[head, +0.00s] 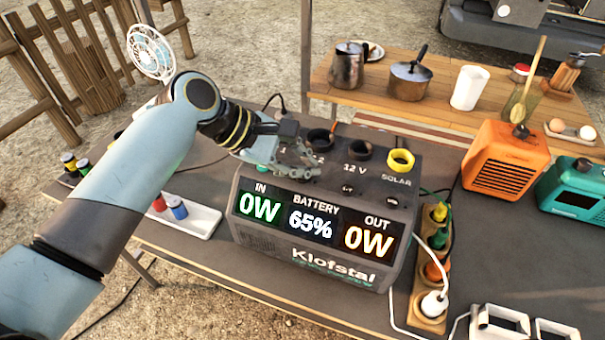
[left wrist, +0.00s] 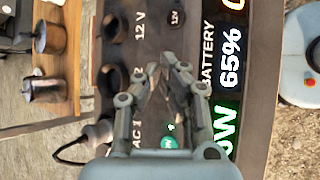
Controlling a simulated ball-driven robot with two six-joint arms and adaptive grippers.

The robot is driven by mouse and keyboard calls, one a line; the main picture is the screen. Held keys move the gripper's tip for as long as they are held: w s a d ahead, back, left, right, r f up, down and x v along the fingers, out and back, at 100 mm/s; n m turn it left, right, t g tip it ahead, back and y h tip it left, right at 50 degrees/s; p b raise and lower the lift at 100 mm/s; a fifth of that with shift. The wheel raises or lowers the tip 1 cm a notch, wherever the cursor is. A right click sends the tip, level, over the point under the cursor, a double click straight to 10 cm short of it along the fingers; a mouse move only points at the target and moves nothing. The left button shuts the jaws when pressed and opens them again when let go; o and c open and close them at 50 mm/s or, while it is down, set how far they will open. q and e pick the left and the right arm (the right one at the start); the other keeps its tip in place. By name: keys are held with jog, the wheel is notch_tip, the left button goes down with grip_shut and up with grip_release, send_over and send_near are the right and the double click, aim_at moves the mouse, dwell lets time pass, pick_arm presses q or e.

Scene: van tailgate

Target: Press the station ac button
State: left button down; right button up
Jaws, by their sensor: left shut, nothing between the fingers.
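The power station (head: 330,277) is a dark grey box on the table. Its front display (head: 315,220) reads IN 0W, BATTERY 65%, OUT 0W. My left gripper (head: 308,168) is shut and empty, over the left part of the station's top panel, covering some of it. In the left wrist view its fingers (left wrist: 163,77) come together over the panel, between the sockets and the display. A round green-teal button (left wrist: 170,143) shows between the finger bases, partly cut off by the gripper body. Its label is too small to read. I cannot tell whether the fingertips touch the panel.
A yellow-ringed solar socket (head: 400,160) is at the panel's right. A wooden power strip (head: 428,262) with plugs stands right of the station. An orange heater (head: 505,162) and a teal box (head: 575,190) are farther right. A white tray (head: 195,220) lies left.

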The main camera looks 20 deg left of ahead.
aim_at(303, 180)
pick_arm(q)
jog(key=shift+f, duration=0.2)
dwell(0.5)
jog(key=shift+f, duration=0.25)
jog(key=shift+f, duration=0.15)
dwell(0.4)
jog(key=shift+p, duration=0.35)
jog(key=shift+r+p, duration=0.6)
jog(key=shift+p, duration=0.3)
notch_tip(303, 180, up, 6)
jog(key=p, duration=0.7)
